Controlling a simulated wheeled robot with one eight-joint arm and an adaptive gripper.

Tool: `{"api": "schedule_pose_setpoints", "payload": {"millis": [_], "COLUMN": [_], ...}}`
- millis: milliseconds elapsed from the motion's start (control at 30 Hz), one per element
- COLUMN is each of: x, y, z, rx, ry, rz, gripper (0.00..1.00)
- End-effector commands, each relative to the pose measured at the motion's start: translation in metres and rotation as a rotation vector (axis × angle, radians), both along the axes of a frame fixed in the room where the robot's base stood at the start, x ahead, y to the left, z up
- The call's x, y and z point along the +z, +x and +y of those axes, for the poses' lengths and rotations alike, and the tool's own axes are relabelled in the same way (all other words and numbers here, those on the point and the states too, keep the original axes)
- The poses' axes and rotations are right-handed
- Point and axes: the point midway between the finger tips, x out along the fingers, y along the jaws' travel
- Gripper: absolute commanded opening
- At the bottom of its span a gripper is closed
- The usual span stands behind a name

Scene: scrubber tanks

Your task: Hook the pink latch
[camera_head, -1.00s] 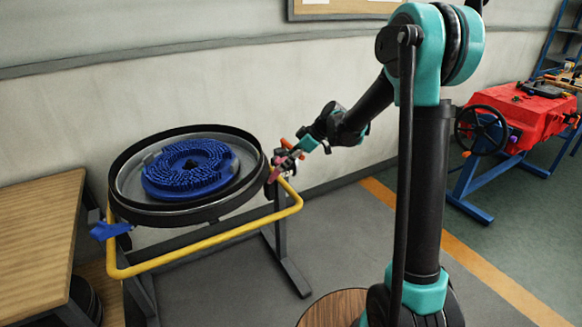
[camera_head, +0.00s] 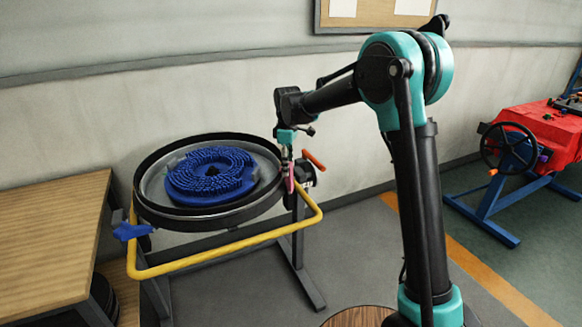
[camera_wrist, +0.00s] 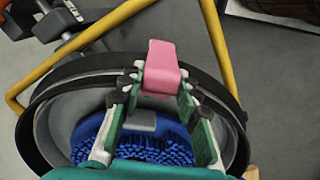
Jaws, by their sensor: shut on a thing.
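The pink latch (camera_wrist: 161,66) is at the rim of the round black tank (camera_wrist: 236,105) in the wrist view. My gripper (camera_wrist: 160,88) is shut on it, with a finger on each side of the pink piece. In the head view the pink latch (camera_head: 290,180) is a small upright strip at the tank's right edge, under my gripper (camera_head: 288,160). My wrist is above the rim there, and the fingers point down. The latch's lower end and whether it is hooked cannot be made out.
A blue brush disc (camera_head: 208,175) lies inside the tank. A yellow rail (camera_head: 230,240) runs around the front of its stand. A blue latch (camera_head: 132,231) is at the left, an orange handle (camera_head: 314,160) at the right. A wooden table (camera_head: 45,240) stands at the left.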

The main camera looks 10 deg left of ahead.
Motion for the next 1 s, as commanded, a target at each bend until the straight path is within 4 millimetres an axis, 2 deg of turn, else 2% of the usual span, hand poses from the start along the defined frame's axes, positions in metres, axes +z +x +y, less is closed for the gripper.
{"api": "schedule_pose_setpoints", "payload": {"millis": [533,567,700,1000], "x": [-0.0012,-0.0012,-0.0011,-0.0002], "y": [0.0001,0.0001,0.0001,0.0002], "z": [0.0026,0.0027,0.0026,0.0026], "rx": [0.0,0.0,0.0,0.0], "ry": [-0.025,-0.024,-0.025,-0.025], "rz": [0.004,0.003,0.004,0.004], "gripper": [0.0,0.35,0.52,0.53]}}
